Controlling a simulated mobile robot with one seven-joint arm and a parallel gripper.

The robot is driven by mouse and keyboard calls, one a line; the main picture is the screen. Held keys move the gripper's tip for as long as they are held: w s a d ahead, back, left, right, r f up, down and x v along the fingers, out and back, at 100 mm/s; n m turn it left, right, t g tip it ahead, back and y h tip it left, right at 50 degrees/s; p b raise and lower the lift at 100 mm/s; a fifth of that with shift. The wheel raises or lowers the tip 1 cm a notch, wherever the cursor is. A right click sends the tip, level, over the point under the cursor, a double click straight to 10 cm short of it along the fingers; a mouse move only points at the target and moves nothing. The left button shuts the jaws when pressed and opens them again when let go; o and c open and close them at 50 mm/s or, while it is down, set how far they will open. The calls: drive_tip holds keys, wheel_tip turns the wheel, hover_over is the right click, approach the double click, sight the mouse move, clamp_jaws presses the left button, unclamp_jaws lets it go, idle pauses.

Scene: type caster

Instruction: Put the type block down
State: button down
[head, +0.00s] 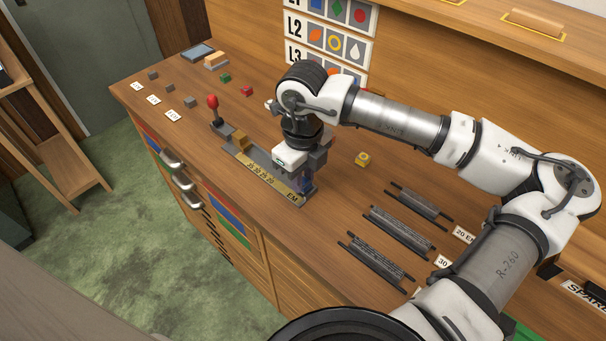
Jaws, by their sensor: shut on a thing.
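My gripper (306,187) points down at the right end of the long grey composing tray (238,154) with a brass scale marked EM. It is shut on a small type block, which looks dark blue and is mostly hidden by the fingers. I cannot tell whether the block touches the tray or hangs just above it. Loose type blocks lie on the bench: a green one (225,78), a red one (247,91) and a yellow one (362,159).
A red-knobbed lever (213,104) stands at the tray's far left end. Several dark racks (400,232) lie right of my gripper. Small grey blocks (169,88) sit by labels at the back left. A sign with rows of symbols (330,30) stands behind.

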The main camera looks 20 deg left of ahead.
drive_tip(key=shift+f+b, duration=0.35)
drive_tip(key=shift+b, duration=0.1)
drive_tip(key=c, duration=1.2)
unclamp_jaws()
drive_tip(key=shift+c, duration=0.2)
drive_tip(key=shift+r, duration=0.15)
drive_tip(key=r+p, duration=0.1)
drive_tip(key=p, duration=0.1)
drive_tip(key=shift+r+p, duration=0.4)
wheel_tip(320, 180, up, 11)
drive_tip(key=b, duration=0.4)
drive_tip(key=shift+r, duration=0.15)
